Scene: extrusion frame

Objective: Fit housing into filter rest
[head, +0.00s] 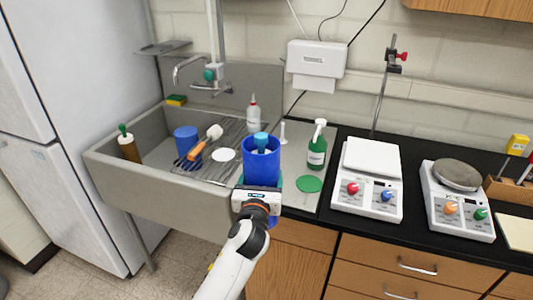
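A blue open-topped cylinder (261,168), which looks like the housing, stands upright at the sink's right end. A teal-blue piece (261,143) shows in its mouth. A second, shorter blue cylinder (186,138) stands in the sink area. I cannot tell which thing is the filter rest. My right gripper is not in view.
The grey sink (150,180) holds a wire rack (238,130), an orange-handled brush (204,143) and a white disc (224,155). A green disc (309,184) and a green bottle (317,150) are to the right. Two balances (367,180) stand on the black counter.

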